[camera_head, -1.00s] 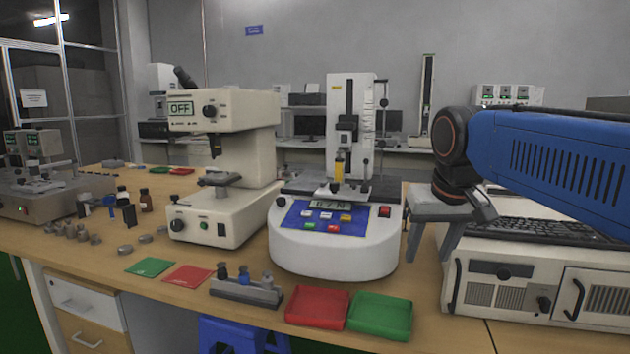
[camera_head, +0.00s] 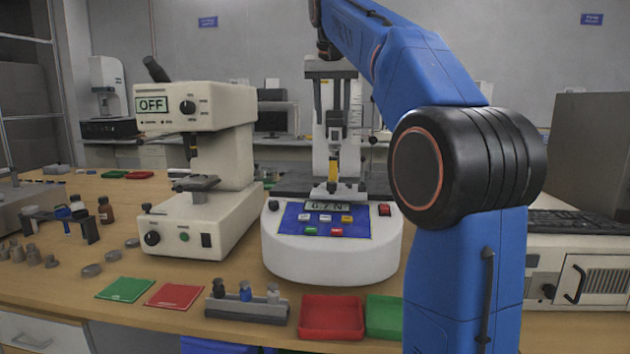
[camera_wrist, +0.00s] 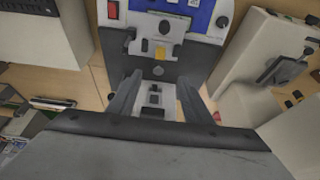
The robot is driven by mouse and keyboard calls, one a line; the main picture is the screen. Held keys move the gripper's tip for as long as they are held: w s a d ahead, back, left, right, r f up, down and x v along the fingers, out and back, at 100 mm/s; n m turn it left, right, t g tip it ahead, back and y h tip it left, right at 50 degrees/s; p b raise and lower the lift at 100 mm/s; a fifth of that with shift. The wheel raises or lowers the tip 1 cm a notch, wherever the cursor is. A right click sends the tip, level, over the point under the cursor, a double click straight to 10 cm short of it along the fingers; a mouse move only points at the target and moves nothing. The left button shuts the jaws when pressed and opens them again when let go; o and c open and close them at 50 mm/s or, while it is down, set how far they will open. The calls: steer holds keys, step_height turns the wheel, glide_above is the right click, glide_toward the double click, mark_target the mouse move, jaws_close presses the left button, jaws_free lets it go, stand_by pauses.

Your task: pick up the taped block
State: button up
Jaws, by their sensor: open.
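I cannot say for sure which thing is the taped block. A small yellow piece (camera_head: 333,173) stands upright on the grey fixture of the white tester (camera_head: 330,262), under its column. The yellow piece also shows in the wrist view (camera_wrist: 161,53), beyond my fingertips; I see no clear tape on it. My gripper (camera_head: 331,85) is in front of the tester's column, above the yellow piece. In the wrist view my gripper (camera_wrist: 159,84) has its two dark fingers spread apart, with nothing held between them.
A cream instrument (camera_head: 200,170) reading OFF stands left of the tester. In front are a peg rack (camera_head: 245,309), a red tray (camera_head: 332,317), a green tray (camera_head: 384,318) and flat green (camera_head: 124,289) and red (camera_head: 173,296) pads. Small weights and bottles lie at left.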

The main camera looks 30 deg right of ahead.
mark_target(333, 157)
steer(key=x, duration=1.2)
steer(key=shift+w+a, duration=0.15)
steer(key=shift+w, duration=0.05)
steer(key=shift+d+x, duration=0.2)
steer(key=shift+x, duration=2.4)
steer(key=shift+s, duration=0.15)
jaws_close()
